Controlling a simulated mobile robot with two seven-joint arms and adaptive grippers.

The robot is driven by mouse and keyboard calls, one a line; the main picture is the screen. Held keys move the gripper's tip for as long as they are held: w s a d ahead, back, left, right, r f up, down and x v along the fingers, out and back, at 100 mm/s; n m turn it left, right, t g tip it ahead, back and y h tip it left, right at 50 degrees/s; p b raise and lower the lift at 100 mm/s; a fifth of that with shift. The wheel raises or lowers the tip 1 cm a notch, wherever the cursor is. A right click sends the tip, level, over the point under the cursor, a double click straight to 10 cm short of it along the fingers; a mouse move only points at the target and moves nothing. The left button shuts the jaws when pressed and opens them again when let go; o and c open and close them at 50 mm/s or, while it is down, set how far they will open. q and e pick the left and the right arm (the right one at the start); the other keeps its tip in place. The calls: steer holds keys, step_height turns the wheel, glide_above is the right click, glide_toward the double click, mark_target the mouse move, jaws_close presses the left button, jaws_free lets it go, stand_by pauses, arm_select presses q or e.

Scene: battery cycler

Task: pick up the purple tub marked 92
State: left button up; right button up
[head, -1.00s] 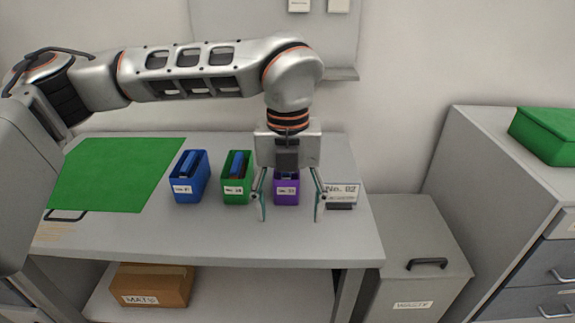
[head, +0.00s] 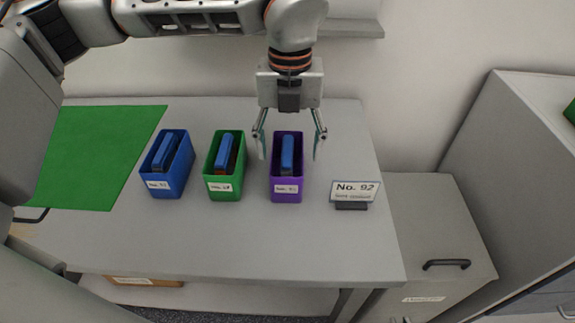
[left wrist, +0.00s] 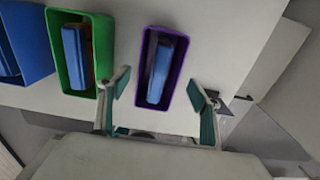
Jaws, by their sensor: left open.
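The purple tub (head: 287,197) stands upright on the grey table, the rightmost of three tubs, with a blue block (head: 287,152) inside. Its white label is too small to read surely. My left gripper (head: 290,155) is open and empty, pointing down, its fingers appearing on either side of the tub's far part. In the left wrist view the purple tub (left wrist: 180,65) lies between and beyond the open fingers of the left gripper (left wrist: 158,82); no contact shows. A sign (head: 355,190) reading "No. 92" stands right of the tub. My right gripper is not in view.
A green tub (head: 224,192) and a blue tub (head: 163,190) stand left of the purple one, each with contents. A green mat (head: 90,155) covers the table's left part. The front of the table (head: 230,240) is clear. A grey bin (head: 440,235) stands at the right.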

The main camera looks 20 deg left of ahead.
arm_select(q)
steer(key=f, duration=0.5)
steer(key=shift+w+a+f, duration=0.15)
steer(key=shift+a, duration=0.15)
steer(key=c, duration=1.4)
steer(key=shift+c, duration=0.3)
